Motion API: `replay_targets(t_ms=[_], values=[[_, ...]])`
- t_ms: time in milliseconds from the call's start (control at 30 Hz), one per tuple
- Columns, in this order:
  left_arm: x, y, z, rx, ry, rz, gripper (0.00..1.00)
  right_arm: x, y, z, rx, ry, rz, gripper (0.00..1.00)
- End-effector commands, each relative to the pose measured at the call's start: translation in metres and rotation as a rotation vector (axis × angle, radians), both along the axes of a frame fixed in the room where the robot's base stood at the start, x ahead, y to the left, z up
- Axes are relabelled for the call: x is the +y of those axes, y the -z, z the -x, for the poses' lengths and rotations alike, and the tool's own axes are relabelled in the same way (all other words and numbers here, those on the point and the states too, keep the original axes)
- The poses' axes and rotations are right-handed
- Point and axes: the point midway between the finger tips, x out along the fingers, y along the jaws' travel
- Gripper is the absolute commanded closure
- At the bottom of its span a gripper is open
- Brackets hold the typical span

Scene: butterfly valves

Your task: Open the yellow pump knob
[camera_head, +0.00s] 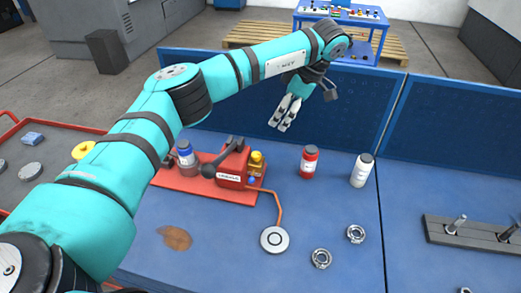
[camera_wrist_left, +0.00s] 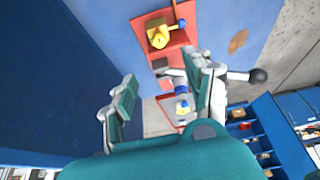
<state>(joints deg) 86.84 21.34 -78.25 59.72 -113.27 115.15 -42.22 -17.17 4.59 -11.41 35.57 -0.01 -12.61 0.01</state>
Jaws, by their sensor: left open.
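The pump is a red box on a red base plate (camera_head: 190,184) on the blue table. The yellow knob (camera_head: 256,158) sits at the right end of the box, with a small blue part below it. In the left wrist view a yellow part (camera_wrist_left: 159,37), seemingly this knob, shows on red near the top, beyond the fingers. My left gripper (camera_head: 285,113) is open and empty, above the table near the blue back panel. It is apart from the knob, up and to its right in the head view. Its two spread fingers (camera_wrist_left: 163,97) show in the wrist view. My right gripper is not visible.
A blue-capped bottle (camera_head: 185,154) and a black lever (camera_head: 222,158) stand by the pump. A red bottle (camera_head: 309,162) and a white bottle (camera_head: 361,171) stand to its right. A round grey disc (camera_head: 274,239) and metal rings (camera_head: 321,258) lie in front.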

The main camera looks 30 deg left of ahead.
Motion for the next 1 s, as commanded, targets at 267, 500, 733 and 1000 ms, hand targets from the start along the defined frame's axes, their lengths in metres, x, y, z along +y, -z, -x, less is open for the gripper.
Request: replay_targets(t_ms=[267, 500, 733, 1000], values=[[0.020, 0.049, 0.007, 0.006, 0.000, 0.004, 0.48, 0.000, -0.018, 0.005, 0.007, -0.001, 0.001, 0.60], [0.039, 0.097, 0.012, 0.006, -0.001, 0.004, 0.48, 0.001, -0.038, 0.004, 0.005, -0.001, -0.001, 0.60], [0.053, 0.135, 0.015, 0.004, -0.001, 0.006, 0.48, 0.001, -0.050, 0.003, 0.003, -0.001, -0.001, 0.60], [0.060, 0.153, 0.016, 0.001, 0.001, 0.005, 0.48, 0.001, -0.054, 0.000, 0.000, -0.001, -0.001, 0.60]])
